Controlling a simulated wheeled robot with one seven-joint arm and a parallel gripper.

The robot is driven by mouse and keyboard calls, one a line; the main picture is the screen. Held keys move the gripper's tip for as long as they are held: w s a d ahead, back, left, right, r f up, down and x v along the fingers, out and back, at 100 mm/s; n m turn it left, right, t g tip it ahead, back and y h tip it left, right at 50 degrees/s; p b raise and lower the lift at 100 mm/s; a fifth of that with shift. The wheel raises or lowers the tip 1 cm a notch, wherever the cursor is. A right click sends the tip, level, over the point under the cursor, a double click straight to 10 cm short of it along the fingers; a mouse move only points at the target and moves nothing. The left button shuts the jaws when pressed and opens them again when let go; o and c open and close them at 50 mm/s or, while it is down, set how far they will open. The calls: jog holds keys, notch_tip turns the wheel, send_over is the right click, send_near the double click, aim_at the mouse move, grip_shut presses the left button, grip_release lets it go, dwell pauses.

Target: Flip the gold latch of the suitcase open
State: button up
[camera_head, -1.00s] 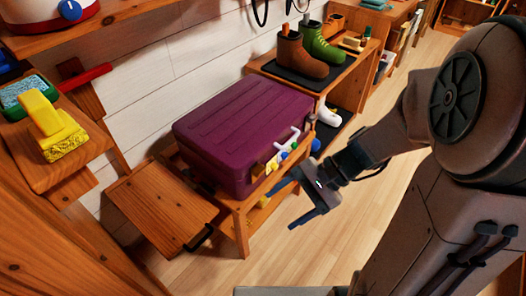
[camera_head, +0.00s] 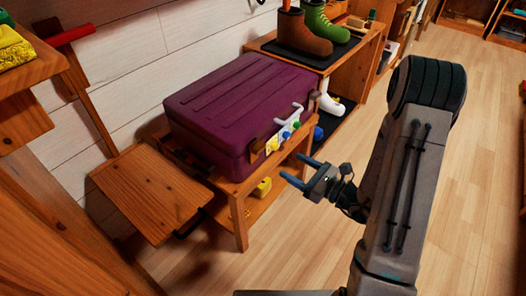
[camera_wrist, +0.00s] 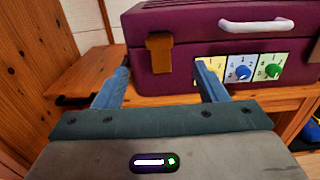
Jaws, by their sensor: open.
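The purple suitcase (camera_head: 235,105) lies flat on a low wooden bench, its front facing my arm. A gold-brown latch (camera_wrist: 160,52) sits on the suitcase front, left of the dials, in the wrist view; it also shows small in the head view (camera_head: 257,148). A white handle (camera_wrist: 256,26) and yellow, blue and green dials (camera_wrist: 241,71) are on the same front. My gripper (camera_head: 293,167) is open and empty, in front of the suitcase. In the wrist view its fingers (camera_wrist: 162,72) stand on either side of the latch, apart from it.
The wooden bench (camera_head: 240,222) holds the suitcase, with a yellow object (camera_head: 263,187) on its lower shelf. A wooden board (camera_head: 150,195) is at the left. Boots (camera_head: 302,36) stand on a shelf behind. The floor (camera_head: 290,250) in front is clear.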

aim_at(262, 149)
jog(key=b+x, duration=0.1)
jog(key=x, duration=1.1)
jog(key=shift+a, duration=0.15)
jog(key=c, duration=1.4)
